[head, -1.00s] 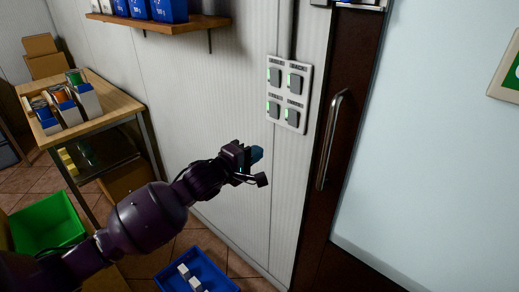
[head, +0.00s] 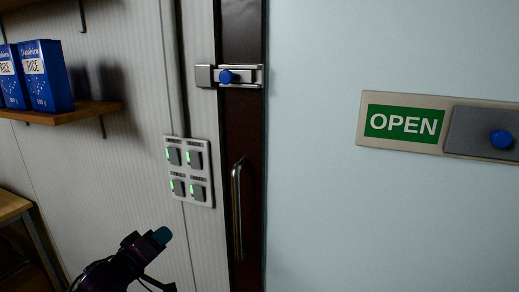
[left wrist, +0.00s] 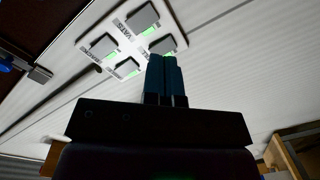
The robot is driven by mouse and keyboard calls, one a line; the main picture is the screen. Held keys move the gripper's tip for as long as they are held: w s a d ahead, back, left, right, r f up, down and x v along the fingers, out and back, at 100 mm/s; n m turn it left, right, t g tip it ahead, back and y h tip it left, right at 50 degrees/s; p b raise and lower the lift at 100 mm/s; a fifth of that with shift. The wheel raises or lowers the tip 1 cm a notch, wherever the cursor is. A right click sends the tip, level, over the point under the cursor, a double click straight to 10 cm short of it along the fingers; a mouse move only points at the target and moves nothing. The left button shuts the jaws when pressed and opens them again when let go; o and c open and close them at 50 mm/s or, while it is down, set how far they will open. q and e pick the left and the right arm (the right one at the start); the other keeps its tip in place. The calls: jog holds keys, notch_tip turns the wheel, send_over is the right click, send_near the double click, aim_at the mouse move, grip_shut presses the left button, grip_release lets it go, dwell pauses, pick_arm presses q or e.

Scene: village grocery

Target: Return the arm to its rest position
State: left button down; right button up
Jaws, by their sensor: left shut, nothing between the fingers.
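My left gripper (head: 160,237) is at the bottom left of the head view, below the switch panel and apart from it. Its blue-tipped fingers are shut with nothing between them; they also show shut in the left wrist view (left wrist: 166,75). The white switch panel (head: 190,171) on the wall has several grey rocker switches, each with a green light showing. In the left wrist view the panel (left wrist: 126,40) lies beyond the fingertips. My right gripper is not in view.
A door with a metal handle (head: 237,210) and a sliding bolt (head: 228,76) stands right of the panel. An OPEN sign (head: 404,123) hangs on the pale surface at right. A shelf (head: 90,111) with blue rice boxes (head: 47,77) juts out at left. A wooden table (head: 12,206) stands lower left.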

pick_arm(q)
jog(key=s+a+f+m+g+y, duration=0.2)
jog(key=s+f+m+y, duration=0.1)
jog(key=s+f, duration=1)
jog(key=s+a+f+m+g+y, duration=0.2)
jog(key=s+f+m+y, duration=0.1)
jog(key=s+f, duration=1.1)
jog(key=shift+s+g, duration=0.4)
jog(key=shift+s, duration=0.1)
